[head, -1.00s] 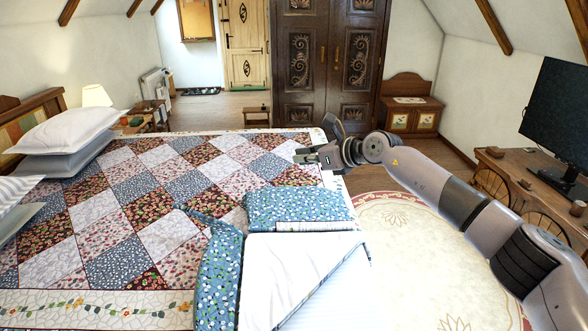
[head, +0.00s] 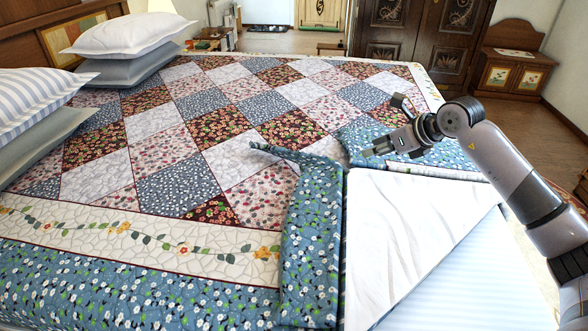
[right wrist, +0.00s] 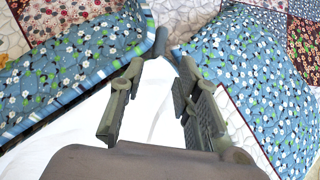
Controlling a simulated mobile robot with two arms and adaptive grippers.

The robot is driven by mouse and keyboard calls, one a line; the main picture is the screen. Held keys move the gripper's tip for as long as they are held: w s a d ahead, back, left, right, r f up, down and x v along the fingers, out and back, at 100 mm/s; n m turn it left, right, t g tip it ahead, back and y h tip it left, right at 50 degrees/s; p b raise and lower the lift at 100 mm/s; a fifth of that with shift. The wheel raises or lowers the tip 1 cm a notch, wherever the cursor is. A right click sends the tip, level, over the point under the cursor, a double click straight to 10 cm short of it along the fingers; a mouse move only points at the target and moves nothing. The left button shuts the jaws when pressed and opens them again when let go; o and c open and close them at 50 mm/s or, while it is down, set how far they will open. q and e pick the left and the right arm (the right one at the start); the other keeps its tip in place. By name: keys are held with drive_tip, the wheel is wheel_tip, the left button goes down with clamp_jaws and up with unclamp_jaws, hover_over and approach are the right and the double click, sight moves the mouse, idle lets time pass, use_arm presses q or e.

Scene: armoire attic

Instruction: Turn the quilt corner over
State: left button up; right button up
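The patchwork quilt (head: 195,135) covers the bed. Its near right corner is folded back, showing a plain white underside (head: 400,225) with a blue floral border (head: 312,240) along the fold. A striped white sheet (head: 470,280) is bare beside the fold. My right gripper (head: 372,150) is above the blue border at the far end of the fold. In the right wrist view its fingers (right wrist: 160,75) are apart and empty, with white cloth and blue floral border below. Whether they touch cloth I cannot tell. My left gripper is not in view.
Striped and white pillows (head: 125,35) lie at the bed's head on the left. A dark carved wardrobe (head: 420,35) and a small wooden cabinet (head: 512,70) stand beyond the bed. Wooden floor (head: 535,125) is open on the right.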

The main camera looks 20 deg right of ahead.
sight(339, 164)
drive_tip(key=x, duration=1.6)
drive_tip(key=shift+d+b, duration=0.2)
drive_tip(key=shift+b, duration=0.15)
drive_tip(key=shift+w+a+f, duration=0.1)
drive_tip(key=shift+w+f, duration=0.15)
drive_tip(key=shift+f, duration=0.15)
drive_tip(key=shift+c, duration=0.2)
drive_tip(key=c, duration=0.7)
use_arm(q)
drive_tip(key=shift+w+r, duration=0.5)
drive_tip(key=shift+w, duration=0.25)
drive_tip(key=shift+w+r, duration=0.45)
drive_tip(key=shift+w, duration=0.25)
use_arm(e)
clamp_jaws()
